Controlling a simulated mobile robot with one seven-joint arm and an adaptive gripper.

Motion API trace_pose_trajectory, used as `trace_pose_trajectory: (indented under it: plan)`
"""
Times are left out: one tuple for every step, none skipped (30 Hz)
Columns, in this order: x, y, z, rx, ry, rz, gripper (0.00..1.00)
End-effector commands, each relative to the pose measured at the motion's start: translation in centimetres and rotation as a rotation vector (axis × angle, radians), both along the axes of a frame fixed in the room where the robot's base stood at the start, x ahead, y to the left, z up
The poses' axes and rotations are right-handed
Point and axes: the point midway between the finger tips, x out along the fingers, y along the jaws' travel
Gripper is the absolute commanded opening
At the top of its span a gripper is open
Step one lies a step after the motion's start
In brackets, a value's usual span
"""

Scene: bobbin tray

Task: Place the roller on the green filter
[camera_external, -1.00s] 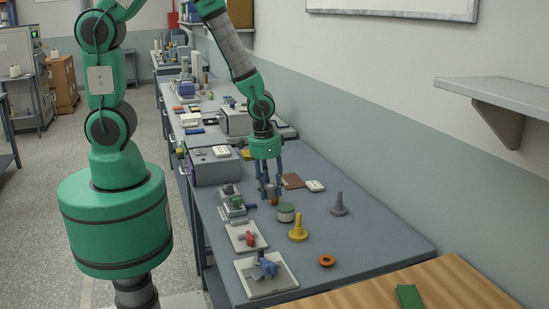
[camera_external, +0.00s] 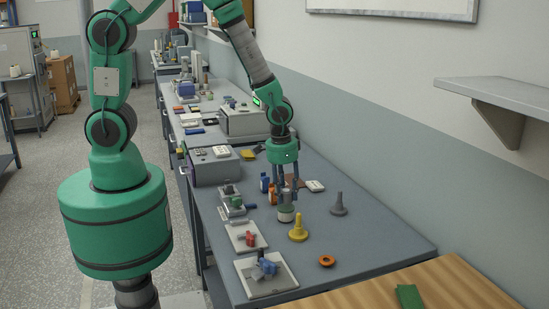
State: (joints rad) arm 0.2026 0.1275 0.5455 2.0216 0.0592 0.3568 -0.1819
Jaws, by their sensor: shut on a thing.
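A short pale cylinder with a green top (camera_external: 286,216), which looks like the green filter, stands upright on the grey bench. My gripper (camera_external: 287,198) points down right over it, with its fingertips close to its top. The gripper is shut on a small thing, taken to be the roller. The fingers mostly hide the roller, so its shape is unclear. I cannot tell whether the roller touches the green top.
A yellow knobbed piece (camera_external: 298,229), a grey one (camera_external: 339,205) and an orange ring (camera_external: 327,261) stand nearby. An orange item (camera_external: 272,195) and a blue bottle (camera_external: 264,183) are just left of the gripper. Trays (camera_external: 247,237) lie at the front left.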

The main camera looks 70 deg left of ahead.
Motion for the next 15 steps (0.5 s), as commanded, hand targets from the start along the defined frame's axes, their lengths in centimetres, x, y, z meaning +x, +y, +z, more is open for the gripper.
trace_pose_trajectory:
  plan:
    - [-0.1,0.0,-0.7,0.000,0.002,0.000,0.09]
    - [0.0,0.0,-1.0,0.000,0.001,0.000,0.09]
    - [0.0,0.0,-1.4,0.000,0.001,0.000,0.09]
    - [0.0,0.0,-1.7,0.000,0.001,0.000,0.09]
    - [0.0,0.0,-1.8,0.000,0.001,0.000,0.09]
    - [0.0,0.0,-2.0,0.000,0.001,0.000,0.09]
    - [0.0,0.0,-2.1,0.000,0.001,0.000,0.09]
    - [0.0,0.0,-2.1,0.000,0.000,0.000,0.09]
    - [0.0,0.0,-2.0,0.000,0.000,0.000,0.09]
    - [0.0,0.0,-2.0,0.000,0.000,0.000,0.09]
    - [0.0,0.0,-2.0,0.000,0.000,0.000,0.09]
    - [0.0,0.0,-2.0,0.000,0.000,0.000,0.09]
    - [0.0,0.0,-2.0,0.000,0.000,0.000,0.09]
    - [0.0,0.0,-2.0,0.000,0.000,0.000,0.09]
    - [0.0,0.0,-2.0,0.000,0.000,0.000,0.09]
